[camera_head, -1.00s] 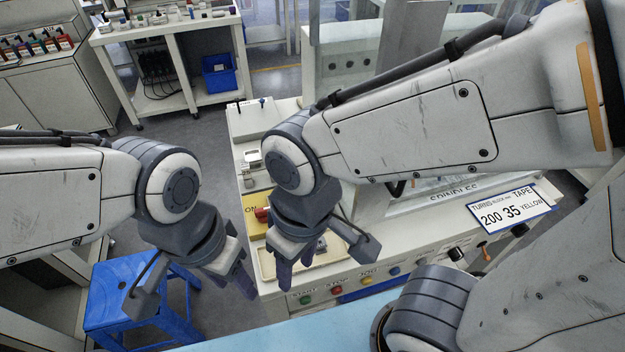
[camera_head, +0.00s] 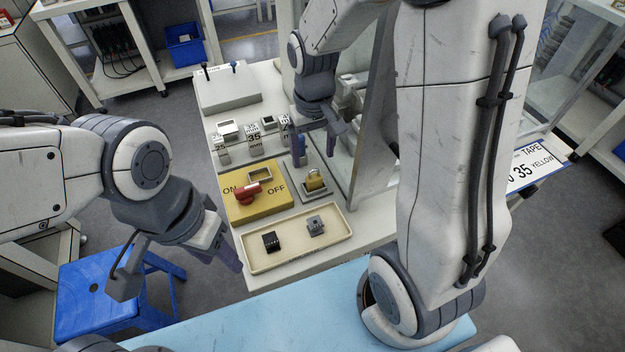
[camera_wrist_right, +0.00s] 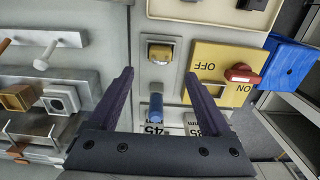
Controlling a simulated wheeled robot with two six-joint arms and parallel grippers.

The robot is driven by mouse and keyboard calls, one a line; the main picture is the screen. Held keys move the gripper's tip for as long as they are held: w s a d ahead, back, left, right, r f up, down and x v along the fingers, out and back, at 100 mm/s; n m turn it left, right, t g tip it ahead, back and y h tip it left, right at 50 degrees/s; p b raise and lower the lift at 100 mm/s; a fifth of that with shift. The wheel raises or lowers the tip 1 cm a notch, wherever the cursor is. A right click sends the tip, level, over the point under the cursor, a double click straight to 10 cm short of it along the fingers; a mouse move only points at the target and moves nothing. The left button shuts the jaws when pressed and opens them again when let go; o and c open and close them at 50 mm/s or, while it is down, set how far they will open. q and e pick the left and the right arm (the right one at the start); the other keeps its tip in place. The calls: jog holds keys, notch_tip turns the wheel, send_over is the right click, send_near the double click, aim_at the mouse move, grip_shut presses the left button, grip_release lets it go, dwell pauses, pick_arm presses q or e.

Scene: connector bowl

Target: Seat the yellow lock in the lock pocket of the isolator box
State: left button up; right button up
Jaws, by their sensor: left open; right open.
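The yellow lock (camera_head: 314,180) stands on a grey square holder, right of the yellow isolator box (camera_head: 272,207). The box has a red handle (camera_head: 247,190) between ON and OFF marks and a pale rectangular frame (camera_head: 260,174) at its back, likely the lock pocket. My right gripper (camera_head: 318,145) is open and empty, behind and above the lock. In the right wrist view the lock (camera_wrist_right: 160,53) lies just beyond the gap between the open fingers (camera_wrist_right: 158,76), untouched. My left gripper (camera_head: 226,244) is open and empty, left of the bench's front.
A cream tray (camera_head: 290,262) at the front holds a black block (camera_head: 270,241) and a grey block (camera_head: 316,226). A clear panel (camera_head: 350,150) rises right of the lock. A blue stool (camera_head: 95,290) stands at the left.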

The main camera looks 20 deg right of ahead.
aim_at(315, 177)
jog(key=f, duration=0.5)
jog(key=s+f, duration=0.1)
jog(key=f, duration=0.2)
grip_shut()
